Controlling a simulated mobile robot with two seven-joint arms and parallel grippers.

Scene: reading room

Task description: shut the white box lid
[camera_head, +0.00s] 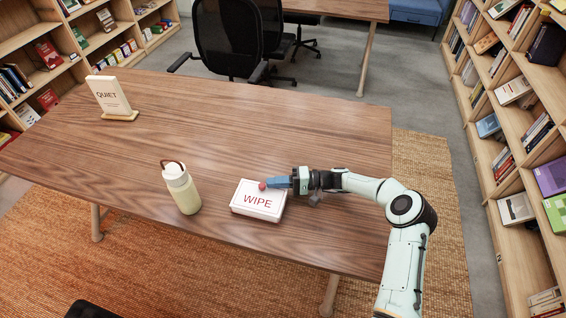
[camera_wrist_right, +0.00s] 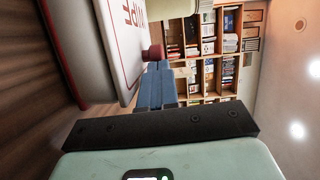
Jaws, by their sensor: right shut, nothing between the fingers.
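The white box (camera_head: 250,212) lies on the wooden table, with "WIPE" in red on its lid (camera_head: 272,201). The lid looks flat on the box in the head view; I cannot tell whether a thin gap is left. A red knob (camera_head: 262,186) stands at the lid's far edge. My right gripper (camera_head: 272,182) is shut and empty, its blue fingertips at the knob. In the right wrist view the fingers (camera_wrist_right: 155,85) are close by the knob (camera_wrist_right: 153,53) and the lid (camera_wrist_right: 125,40); contact is unclear. My left gripper is out of view.
A cream bottle (camera_head: 183,190) with a brown loop stands left of the box. A "QUIET" sign (camera_head: 111,96) stands at the table's far left. The table (camera_head: 230,130) is clear behind the box. An office chair (camera_head: 228,38) is beyond it, and bookshelves (camera_head: 520,110) line the right.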

